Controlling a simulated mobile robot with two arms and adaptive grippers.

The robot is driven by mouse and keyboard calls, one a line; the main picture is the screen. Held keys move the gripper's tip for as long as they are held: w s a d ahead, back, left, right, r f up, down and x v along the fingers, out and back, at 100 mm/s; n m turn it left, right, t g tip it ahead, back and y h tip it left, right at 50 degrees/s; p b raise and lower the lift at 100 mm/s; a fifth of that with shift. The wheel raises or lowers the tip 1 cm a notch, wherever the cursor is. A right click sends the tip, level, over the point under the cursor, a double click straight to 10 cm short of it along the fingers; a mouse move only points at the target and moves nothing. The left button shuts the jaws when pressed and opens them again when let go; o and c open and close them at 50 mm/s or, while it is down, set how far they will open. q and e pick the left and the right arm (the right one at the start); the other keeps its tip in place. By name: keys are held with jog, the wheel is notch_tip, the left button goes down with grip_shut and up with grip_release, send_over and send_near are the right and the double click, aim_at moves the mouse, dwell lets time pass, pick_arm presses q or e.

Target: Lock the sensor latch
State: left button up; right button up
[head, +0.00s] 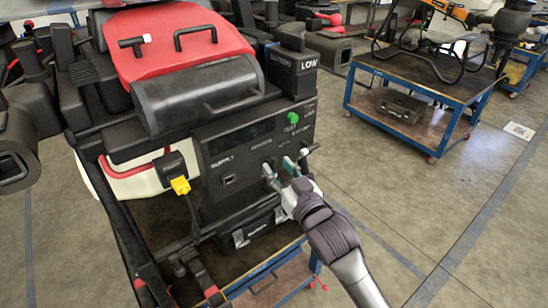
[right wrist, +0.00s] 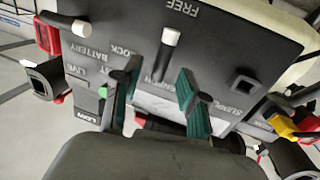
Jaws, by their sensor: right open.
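The sensor latch (right wrist: 166,50) is a dark lever with a pale tip on the black panel (head: 235,150). In the right wrist view it points up toward the word FREE, with the SENSOR label beside its lower part. My right gripper (head: 281,169) is at the panel's front. Its teal fingers also show in the right wrist view (right wrist: 160,100), open and apart, one to each side of the latch's lower part. I cannot tell whether either finger touches it. In the head view the gripper covers the latch. My left gripper is not in view.
A second pale-tipped lever (right wrist: 72,26) is near the BATTERY label. A green button (head: 293,117) is above. A yellow plug (head: 180,185) hangs at the panel's left. A blue-framed cart (head: 400,90) stands behind at right. The floor (head: 440,190) at right is clear.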

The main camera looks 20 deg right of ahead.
aim_at(275, 165)
jog(key=shift+w+a, duration=0.15)
jog(key=shift+w, duration=0.65)
jog(key=shift+w+a, duration=0.1)
jog(key=shift+w, duration=0.7)
grip_shut()
